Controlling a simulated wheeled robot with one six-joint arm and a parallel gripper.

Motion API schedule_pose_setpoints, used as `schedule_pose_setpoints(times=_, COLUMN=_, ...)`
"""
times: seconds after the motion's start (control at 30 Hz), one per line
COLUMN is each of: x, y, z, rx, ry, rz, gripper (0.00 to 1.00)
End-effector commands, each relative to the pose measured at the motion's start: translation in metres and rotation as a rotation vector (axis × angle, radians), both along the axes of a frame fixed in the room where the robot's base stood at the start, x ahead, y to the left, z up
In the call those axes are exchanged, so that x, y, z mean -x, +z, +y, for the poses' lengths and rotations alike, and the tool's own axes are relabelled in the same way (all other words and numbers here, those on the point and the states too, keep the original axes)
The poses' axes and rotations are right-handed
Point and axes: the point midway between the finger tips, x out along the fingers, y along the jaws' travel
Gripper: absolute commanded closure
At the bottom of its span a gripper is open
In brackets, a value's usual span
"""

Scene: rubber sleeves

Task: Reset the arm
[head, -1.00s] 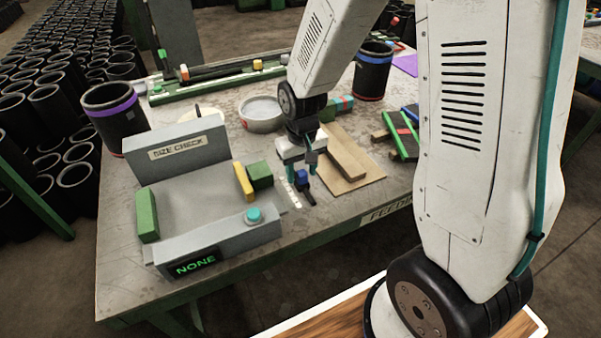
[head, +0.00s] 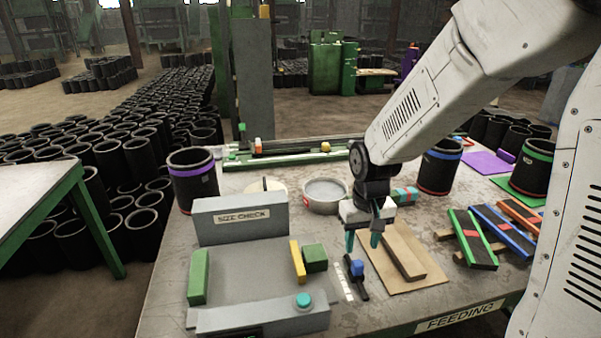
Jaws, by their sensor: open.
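My arm reaches in from the right over the work table (head: 390,312). My gripper (head: 362,242) points down above the table, between the grey size check fixture (head: 230,262) and a brown board (head: 425,277) with a wooden block on it. Its teal fingers are apart and nothing shows between them. A small blue and black item (head: 357,268) lies on the table just below the fingers, beside a white marked strip (head: 341,280). I cannot tell the exact gap between the fingers and that item.
A purple-banded black sleeve (head: 193,180) stands at the left, a blue-banded one (head: 439,167) and a green-banded one (head: 532,168) at the right. A round grey bowl (head: 325,195) sits behind my gripper. Coloured racks (head: 472,240) lie at the right. Many sleeves stand on the floor behind.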

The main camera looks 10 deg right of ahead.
Motion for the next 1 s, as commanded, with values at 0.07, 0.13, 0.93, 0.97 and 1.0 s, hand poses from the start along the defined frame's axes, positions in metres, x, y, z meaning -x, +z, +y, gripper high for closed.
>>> schedule_pose_setpoints(times=0.07, x=0.006, y=0.0, z=0.0, rx=0.001, ry=0.003, rz=0.026, gripper=0.55)
schedule_pose_setpoints(times=0.13, x=0.022, y=-0.002, z=-0.001, rx=0.003, ry=0.007, rz=0.085, gripper=0.55)
schedule_pose_setpoints(times=0.93, x=0.212, y=0.153, z=-0.015, rx=0.003, ry=0.002, rz=-0.049, gripper=0.55)
schedule_pose_setpoints(times=0.97, x=0.214, y=0.155, z=-0.015, rx=0.003, ry=0.001, rz=-0.064, gripper=0.55)
schedule_pose_setpoints(times=1.0, x=0.216, y=0.158, z=-0.015, rx=0.003, ry=0.0, rz=-0.082, gripper=0.55)
